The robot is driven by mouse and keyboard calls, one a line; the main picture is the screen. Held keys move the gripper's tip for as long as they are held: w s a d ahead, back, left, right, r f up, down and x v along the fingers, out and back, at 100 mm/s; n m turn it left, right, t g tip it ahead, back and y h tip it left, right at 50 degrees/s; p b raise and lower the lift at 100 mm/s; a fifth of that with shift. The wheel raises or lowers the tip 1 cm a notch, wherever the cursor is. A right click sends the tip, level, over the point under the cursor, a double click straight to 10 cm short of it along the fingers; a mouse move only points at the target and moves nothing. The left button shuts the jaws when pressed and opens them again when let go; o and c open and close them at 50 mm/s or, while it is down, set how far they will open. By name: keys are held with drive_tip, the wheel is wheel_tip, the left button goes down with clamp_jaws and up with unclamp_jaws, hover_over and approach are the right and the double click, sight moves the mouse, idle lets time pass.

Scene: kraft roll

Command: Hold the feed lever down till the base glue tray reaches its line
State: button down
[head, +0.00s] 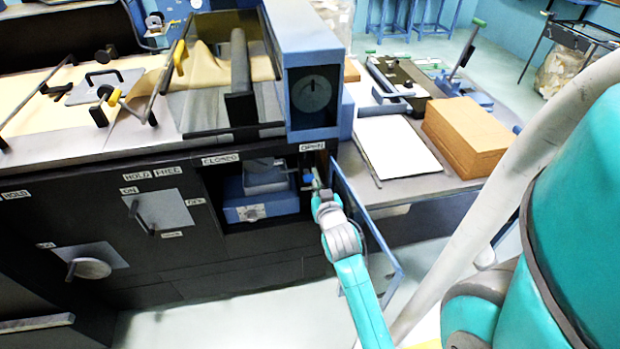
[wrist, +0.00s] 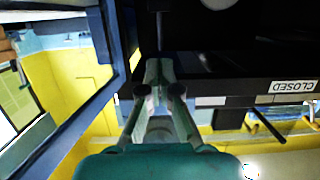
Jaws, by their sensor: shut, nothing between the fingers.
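In the head view an open bay in the dark machine front holds a blue unit (head: 262,208) with a grey tray-like part (head: 265,180) on top. This may be the base glue tray; its level and any line are too small to read. My gripper (head: 316,182) is at the bay's right side, under the OPEN label, beside a small blue knob (head: 307,178). I cannot tell whether that knob is the feed lever or whether I touch it. In the wrist view my gripper (wrist: 159,68) is shut and empty, its fingertips close to a thin dark upright rod (wrist: 160,32).
A blue-framed clear door (head: 368,232) stands swung open just right of my arm; its frame also shows in the wrist view (wrist: 116,50). A handle on an ON plate (head: 157,212) is left of the bay. A side table holds a brown stack (head: 465,135).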

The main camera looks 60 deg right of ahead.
idle(0.3)
hover_over(311, 179)
drive_tip(key=a, duration=0.2)
wheel_tip(311, 179, down, 2)
drive_tip(key=f, duration=0.3)
drive_tip(key=shift+s+d+f, duration=0.2)
drive_tip(key=shift+s+f, duration=0.05)
drive_tip(key=shift+s, duration=0.1)
drive_tip(key=shift+f, duration=0.5)
drive_tip(key=shift+s+a+f, duration=0.1)
drive_tip(key=shift+f, duration=0.2)
drive_tip(key=shift+s+a+f, duration=0.1)
drive_tip(key=shift+f, duration=0.5)
drive_tip(key=shift+s+a+f, duration=0.1)
drive_tip(key=shift+f, duration=0.5)
drive_tip(key=shift+r, duration=0.1)
